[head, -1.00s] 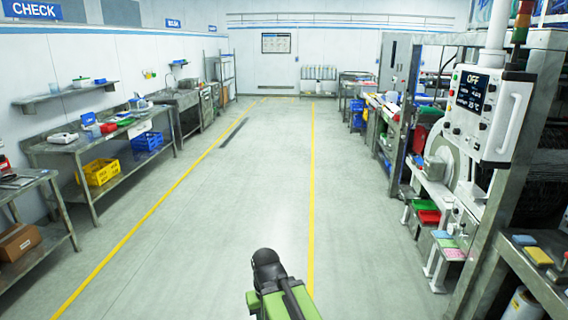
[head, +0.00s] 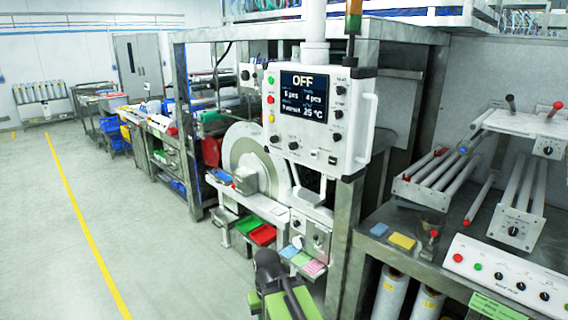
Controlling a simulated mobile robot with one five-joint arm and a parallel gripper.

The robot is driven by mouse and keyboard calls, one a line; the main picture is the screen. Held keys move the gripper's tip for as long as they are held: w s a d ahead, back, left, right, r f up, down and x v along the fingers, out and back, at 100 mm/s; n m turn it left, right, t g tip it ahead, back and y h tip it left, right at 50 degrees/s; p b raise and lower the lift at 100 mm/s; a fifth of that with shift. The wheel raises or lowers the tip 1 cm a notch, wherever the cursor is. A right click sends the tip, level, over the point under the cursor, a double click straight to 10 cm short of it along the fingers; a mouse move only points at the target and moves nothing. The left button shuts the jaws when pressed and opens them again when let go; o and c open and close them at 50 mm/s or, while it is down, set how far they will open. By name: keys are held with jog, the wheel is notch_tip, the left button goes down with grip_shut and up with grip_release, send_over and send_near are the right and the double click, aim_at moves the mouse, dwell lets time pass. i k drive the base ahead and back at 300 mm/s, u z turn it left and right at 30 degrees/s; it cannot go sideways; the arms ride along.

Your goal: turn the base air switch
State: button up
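The white dosing drum machine stands in the middle of the head view. Its control panel (head: 318,115) has a screen reading OFF, coloured buttons on its left and several black knobs. A smaller white box with knobs (head: 310,235) sits lower down, beside the round white drum (head: 252,165). A white panel with a row of knobs (head: 508,278) lies on the bench at lower right. The labels are too small to read, so I cannot tell which knob is the base air switch. My green and black arm shows at the bottom centre; no gripper fingers show.
A metal bench (head: 440,245) with roller units stands at right, with white rolls under it. Red and green trays (head: 262,235) and coloured pads (head: 302,258) sit low by the machine. The floor at left (head: 150,230) is clear along a yellow line.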

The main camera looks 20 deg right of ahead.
aim_at(521, 285)
jog(key=z, duration=0.2)
jog(key=i, duration=0.4)
jog(key=z, duration=0.2)
jog(key=k, duration=0.85)
jog(key=z, duration=0.15)
jog(key=i, duration=1.45)
jog(key=u, duration=0.1)
